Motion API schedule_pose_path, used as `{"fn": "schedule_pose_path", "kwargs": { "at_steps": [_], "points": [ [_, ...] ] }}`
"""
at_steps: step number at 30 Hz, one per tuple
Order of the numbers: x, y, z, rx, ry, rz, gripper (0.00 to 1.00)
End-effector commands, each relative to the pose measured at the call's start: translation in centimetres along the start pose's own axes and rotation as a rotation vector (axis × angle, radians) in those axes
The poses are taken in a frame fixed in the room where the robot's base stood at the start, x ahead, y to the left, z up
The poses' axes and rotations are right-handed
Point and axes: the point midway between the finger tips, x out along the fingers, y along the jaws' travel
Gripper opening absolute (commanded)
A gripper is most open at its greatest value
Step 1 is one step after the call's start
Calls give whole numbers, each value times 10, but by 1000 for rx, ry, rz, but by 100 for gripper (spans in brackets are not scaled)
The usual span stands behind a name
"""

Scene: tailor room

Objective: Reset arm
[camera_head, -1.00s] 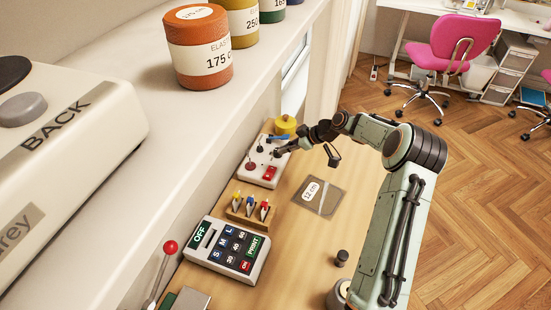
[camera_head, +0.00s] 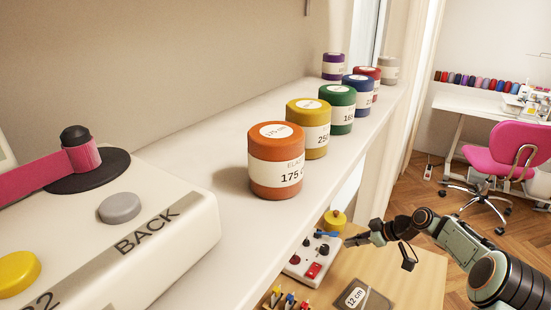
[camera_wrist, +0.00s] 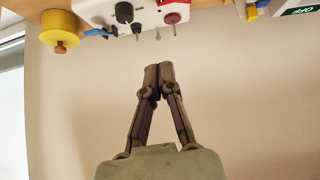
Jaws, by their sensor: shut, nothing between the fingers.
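My arm reaches in from the lower right in the head view, with my gripper (camera_head: 352,241) above the wooden table beside a white control box (camera_head: 309,262). In the wrist view my gripper (camera_wrist: 158,82) is shut, its two fingertips together with nothing between them. The white box (camera_wrist: 150,18) with its black and red knobs shows at the top of the wrist view, apart from the fingertips. A plain beige wall fills the space behind the fingers.
A white shelf (camera_head: 205,230) holds several coloured elastic tins, the orange one (camera_head: 276,168) nearest. A machine marked BACK (camera_head: 165,255) stands at left. A yellow round-topped object (camera_head: 334,220) and a 12 cm card (camera_head: 362,299) are on the table (camera_head: 425,275). A pink chair (camera_head: 515,150) stands beyond.

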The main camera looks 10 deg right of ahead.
Motion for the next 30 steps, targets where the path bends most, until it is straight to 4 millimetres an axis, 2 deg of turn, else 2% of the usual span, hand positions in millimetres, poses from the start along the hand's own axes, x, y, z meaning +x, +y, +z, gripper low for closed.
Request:
{"fn": "schedule_pose_path", "kwargs": {
  "at_steps": [2, 5, 8, 10, 12, 15, 18, 19, 25, 27, 30],
  "points": [
    [2, -9, -10, -2, -14, -21, 0],
    [7, -42, -41, 2, -68, -84, 0],
    [6, -104, -82, 28, -166, -167, 0],
    [-1, -156, -106, 62, -245, -210, 0],
    [-13, -209, -123, 103, -312, -235, 0],
    [-33, -275, -133, 167, -380, -254, 0],
    [-53, -326, -130, 232, -431, -252, 0],
    [-59, -335, -123, 264, -460, -229, 0],
    [-108, -374, -57, 534, -675, 21, 0],
    [-119, -383, -40, 606, -714, 81, 0],
    [-129, -390, -24, 671, -746, 131, 0]
  ]
}}
